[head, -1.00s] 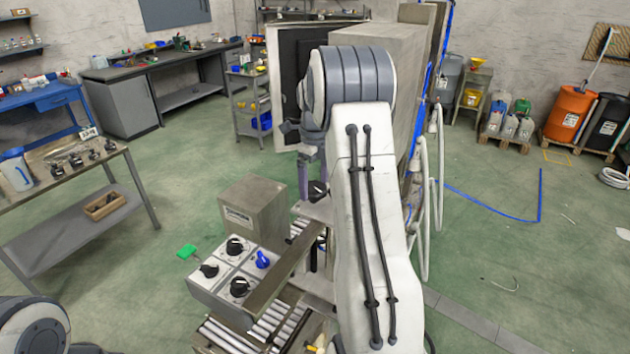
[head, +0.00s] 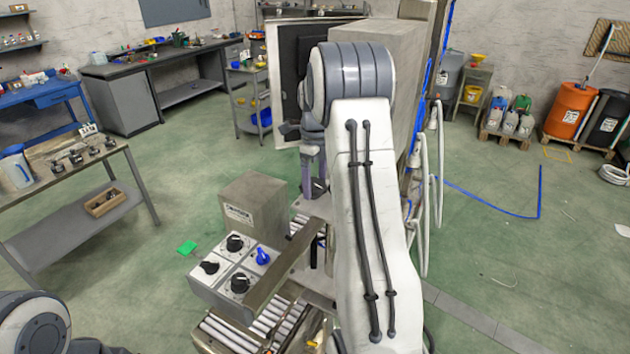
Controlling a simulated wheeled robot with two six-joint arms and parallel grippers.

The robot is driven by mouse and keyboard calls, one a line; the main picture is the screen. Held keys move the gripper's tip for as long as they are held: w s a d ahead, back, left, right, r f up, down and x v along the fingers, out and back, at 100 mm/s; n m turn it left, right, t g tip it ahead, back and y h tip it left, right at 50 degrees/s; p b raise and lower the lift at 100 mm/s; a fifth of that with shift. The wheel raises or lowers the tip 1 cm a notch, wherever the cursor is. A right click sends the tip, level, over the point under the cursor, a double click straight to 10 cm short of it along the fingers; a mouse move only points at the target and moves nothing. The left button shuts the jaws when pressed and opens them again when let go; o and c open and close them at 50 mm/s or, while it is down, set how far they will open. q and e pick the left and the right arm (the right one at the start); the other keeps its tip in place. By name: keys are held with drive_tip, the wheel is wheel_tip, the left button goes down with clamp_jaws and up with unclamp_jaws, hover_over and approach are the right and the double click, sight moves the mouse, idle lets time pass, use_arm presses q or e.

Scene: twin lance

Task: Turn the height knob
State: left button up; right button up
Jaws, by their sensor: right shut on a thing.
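My right gripper (head: 313,188) points down in the middle of the view, its lower part showing just left of my white right arm. It is shut at the top of the grey metal stand (head: 318,207), where the height knob sits; the knob itself is hidden by the fingers and arm. A control box (head: 225,279) stands left of the stand, with several black knobs, one of them here (head: 235,243), and a blue knob (head: 262,256) on its top. My left gripper is out of view; only part of my left arm shows at the bottom left.
A roller conveyor (head: 228,335) runs under a metal rail (head: 262,290) beside the control box. A grey box (head: 255,205) stands behind the control box. A bench (head: 140,165) with small parts is at the left. The green floor between is mostly clear.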

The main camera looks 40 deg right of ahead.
drive_tip(key=n, duration=0.4)
drive_tip(key=shift+w+r+p, duration=0.1)
drive_tip(key=shift+p, duration=0.25)
drive_tip(key=n, duration=0.4)
drive_tip(key=shift+w+n, duration=0.1)
drive_tip(key=shift+n, duration=0.3)
drive_tip(key=n+p, duration=0.1)
drive_tip(key=n, duration=0.2)
drive_tip(key=shift+w+d+n, duration=0.1)
drive_tip(key=shift+n, duration=0.2)
drive_tip(key=n, duration=0.4)
drive_tip(key=shift+w+n, duration=0.1)
drive_tip(key=shift+n, duration=0.2)
drive_tip(key=n, duration=0.8)
drive_tip(key=shift+w, duration=0.1)
drive_tip(key=n, duration=0.4)
drive_tip(key=shift+a+n+p, duration=0.2)
drive_tip(key=shift+n+p, duration=0.1)
drive_tip(key=n, duration=0.4)
drive_tip(key=shift+a, duration=0.1)
drive_tip(key=n, duration=0.6)
drive_tip(key=shift+a+n, duration=0.1)
drive_tip(key=shift+n, duration=0.3)
drive_tip(key=n, duration=1.2)
drive_tip(key=shift+s+n, duration=0.25)
drive_tip(key=shift+n, duration=0.05)
drive_tip(key=n, duration=0.5)
drive_tip(key=shift+s+n, duration=0.1)
drive_tip(key=shift+n, duration=0.2)
